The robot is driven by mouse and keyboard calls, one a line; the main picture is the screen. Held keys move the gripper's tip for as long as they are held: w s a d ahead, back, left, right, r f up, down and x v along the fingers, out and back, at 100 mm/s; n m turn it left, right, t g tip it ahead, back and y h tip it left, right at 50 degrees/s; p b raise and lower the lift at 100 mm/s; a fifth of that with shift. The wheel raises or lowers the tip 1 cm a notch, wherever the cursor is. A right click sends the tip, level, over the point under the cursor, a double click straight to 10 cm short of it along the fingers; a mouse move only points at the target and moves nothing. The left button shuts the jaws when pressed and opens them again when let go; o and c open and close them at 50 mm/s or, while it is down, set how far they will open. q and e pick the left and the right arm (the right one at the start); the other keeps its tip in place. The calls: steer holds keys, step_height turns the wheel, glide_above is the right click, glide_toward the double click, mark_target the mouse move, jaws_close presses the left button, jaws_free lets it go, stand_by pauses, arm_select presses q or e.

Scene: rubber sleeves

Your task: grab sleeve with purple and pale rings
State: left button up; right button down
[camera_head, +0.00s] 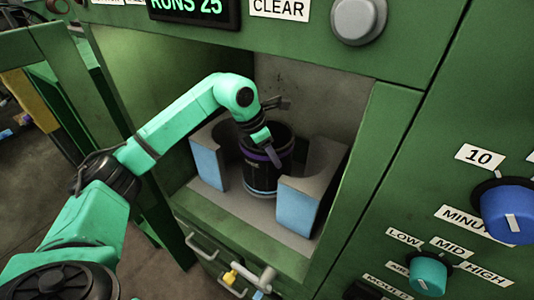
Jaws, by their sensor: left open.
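A dark sleeve with a purple ring near its top and a pale ring near its bottom (260,176) stands upright inside the green machine's open bay. It sits between two grey holder blocks with light blue front faces. My left arm reaches in from the left, and my left gripper (272,158) is open at the sleeve's upper rim. The arm's end hides part of the rim, and I cannot tell whether the fingers touch it. My right gripper is not in view.
The left holder block (207,165) and right holder block (297,203) closely flank the sleeve. The green machine's frame (375,155) bounds the bay at the right. Metal handles (240,272) stick out below, and a blue knob (508,212) and teal knob (428,274) are at right.

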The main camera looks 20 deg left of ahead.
mark_target(260, 175)
arm_select(q)
steer(key=p+x, duration=0.1)
steer(key=x, duration=0.3)
steer(key=shift+w+f, duration=0.1)
steer(key=shift+f, duration=0.1)
jaws_close()
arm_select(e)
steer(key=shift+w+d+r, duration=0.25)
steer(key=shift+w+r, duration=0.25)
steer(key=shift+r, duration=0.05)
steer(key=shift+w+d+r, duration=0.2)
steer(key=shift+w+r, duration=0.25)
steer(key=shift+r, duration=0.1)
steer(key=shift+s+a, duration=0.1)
